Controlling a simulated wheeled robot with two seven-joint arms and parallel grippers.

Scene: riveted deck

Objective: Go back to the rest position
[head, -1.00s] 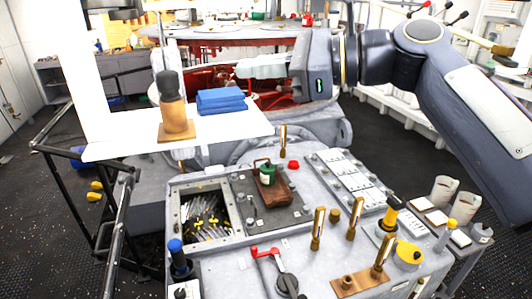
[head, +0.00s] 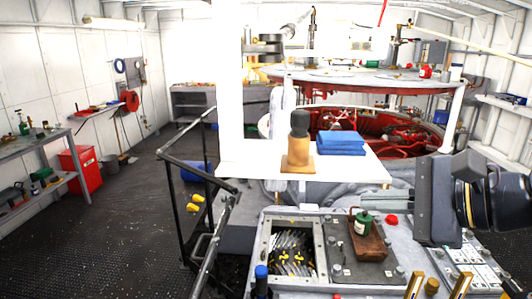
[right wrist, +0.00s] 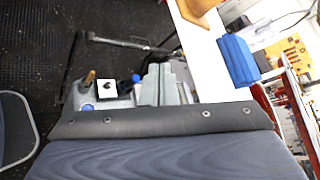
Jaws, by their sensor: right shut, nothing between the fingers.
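My right gripper (head: 432,200) is at the right of the head view, over the right part of the grey control console (head: 345,288). My left gripper is not in view.
A wooden tray with a green can (head: 363,224) sits on the console. A black railing (head: 180,165) stands left. Open floor (head: 110,235) lies farther left.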

